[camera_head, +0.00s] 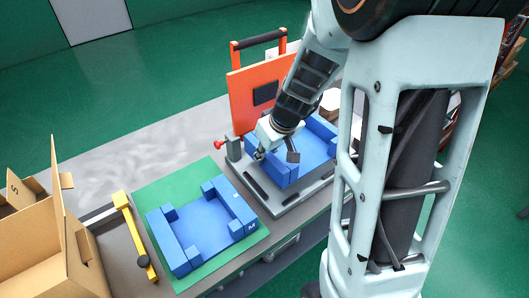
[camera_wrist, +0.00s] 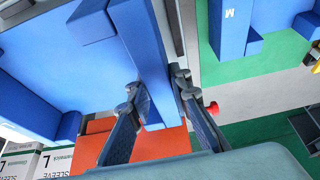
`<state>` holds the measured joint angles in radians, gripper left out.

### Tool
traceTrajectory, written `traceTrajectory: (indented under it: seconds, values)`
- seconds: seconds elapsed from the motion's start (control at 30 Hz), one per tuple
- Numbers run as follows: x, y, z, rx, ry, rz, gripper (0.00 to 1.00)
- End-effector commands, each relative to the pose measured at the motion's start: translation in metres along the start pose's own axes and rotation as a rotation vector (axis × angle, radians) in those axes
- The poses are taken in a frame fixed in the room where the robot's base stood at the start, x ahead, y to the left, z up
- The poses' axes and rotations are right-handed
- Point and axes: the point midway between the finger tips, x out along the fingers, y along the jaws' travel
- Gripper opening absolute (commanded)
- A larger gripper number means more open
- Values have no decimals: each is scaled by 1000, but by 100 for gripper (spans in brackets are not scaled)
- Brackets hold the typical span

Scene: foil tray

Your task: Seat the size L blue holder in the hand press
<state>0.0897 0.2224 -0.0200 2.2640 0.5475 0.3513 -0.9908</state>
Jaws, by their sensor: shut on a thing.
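A blue holder (camera_head: 315,146) is at the hand press, over its grey base (camera_head: 283,203); I cannot tell whether it rests flat or hangs slightly above. Its size letter is not visible. My gripper (camera_head: 277,155) is shut on one wall of this holder. In the wrist view that wall of the blue holder (camera_wrist: 146,50) runs between the two fingers of my gripper (camera_wrist: 158,88). The press's orange plate (camera_head: 254,92) stands raised behind, with a black handle bar on top. My arm hides part of the holder and press.
Another blue holder marked M (camera_head: 205,222) lies on a green mat (camera_head: 160,190) to the left. A yellow bar (camera_head: 134,236) and an open cardboard box (camera_head: 40,245) are farther left.

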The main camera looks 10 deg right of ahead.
Motion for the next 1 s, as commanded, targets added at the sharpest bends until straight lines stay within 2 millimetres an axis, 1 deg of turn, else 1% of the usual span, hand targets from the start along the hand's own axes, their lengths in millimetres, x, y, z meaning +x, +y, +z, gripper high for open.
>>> traceTrajectory:
  seconds: [0.27, 0.47, 0.67, 1.0]
  values:
    - [0, 1, 1, 4, 2, 4, 0]
    - [7, 1, 4, 5, 2, 4, 0]
    - [21, 0, 10, 4, 1, 3, 0]
    - [52, 0, 23, 5, 0, 3, 0]
